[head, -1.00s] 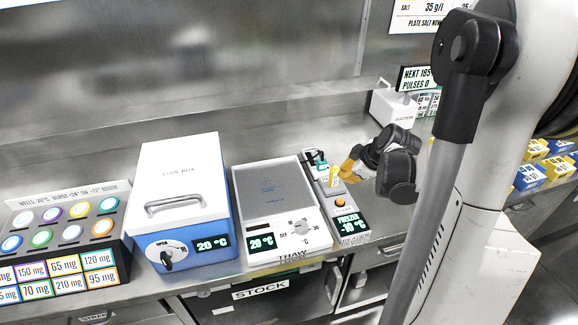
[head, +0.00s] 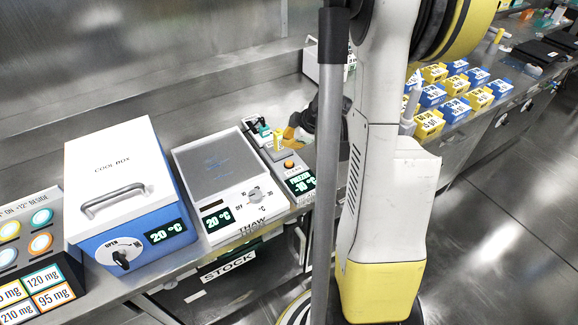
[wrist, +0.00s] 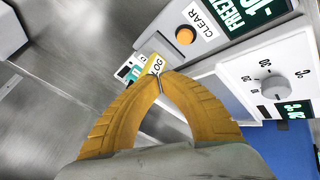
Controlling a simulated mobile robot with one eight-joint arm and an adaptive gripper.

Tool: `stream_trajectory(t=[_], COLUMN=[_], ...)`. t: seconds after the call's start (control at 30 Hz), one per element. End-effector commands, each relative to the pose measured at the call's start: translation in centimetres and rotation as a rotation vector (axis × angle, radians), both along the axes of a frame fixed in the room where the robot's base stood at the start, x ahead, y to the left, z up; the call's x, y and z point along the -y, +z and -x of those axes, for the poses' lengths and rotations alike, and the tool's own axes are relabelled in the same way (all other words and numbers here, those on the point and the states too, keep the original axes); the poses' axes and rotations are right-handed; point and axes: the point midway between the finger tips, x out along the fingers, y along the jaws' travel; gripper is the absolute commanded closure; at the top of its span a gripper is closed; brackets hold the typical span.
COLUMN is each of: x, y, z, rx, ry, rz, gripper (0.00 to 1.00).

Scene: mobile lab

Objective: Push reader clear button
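The reader (head: 299,171) is a slim pale unit on the counter with a dark display reading FREEZER -10 °C. Its orange clear button (head: 289,165) is beside that display; in the wrist view the button (wrist: 185,35) sits next to the word CLEAR. A yellow block (head: 279,140) stands behind the button; in the wrist view it reads LOG (wrist: 156,65). My gripper (head: 292,135) has yellow fingers near that block. In the wrist view my gripper's fingertips (wrist: 163,76) meet just short of the LOG label, apart from the button. I see nothing held between them.
The thaw unit (head: 246,213) with a dial stands left of the reader. The cool box (head: 116,160) is further left. Blue and yellow boxes (head: 428,124) line the counter at the right. Bare counter (head: 215,112) lies behind the units.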

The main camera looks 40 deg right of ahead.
Motion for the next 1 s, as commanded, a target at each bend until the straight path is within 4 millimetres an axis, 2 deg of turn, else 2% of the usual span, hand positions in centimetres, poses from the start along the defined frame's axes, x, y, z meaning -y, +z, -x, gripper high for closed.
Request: stream_trajectory(t=[0.03, 0.2, 0.4, 1.0], x=[0.0, 0.0, 0.0, 0.0], y=[-1.3, -3.8, -5.7, -5.8], z=[0.0, 0.0, 0.0, 0.0], rx=[0.0, 0.0, 0.0, 0.0], ry=[0.0, 0.0, 0.0, 0.0], rz=[0.0, 0.0, 0.0, 0.0], gripper=[1.0, 1.0, 1.0, 1.0])
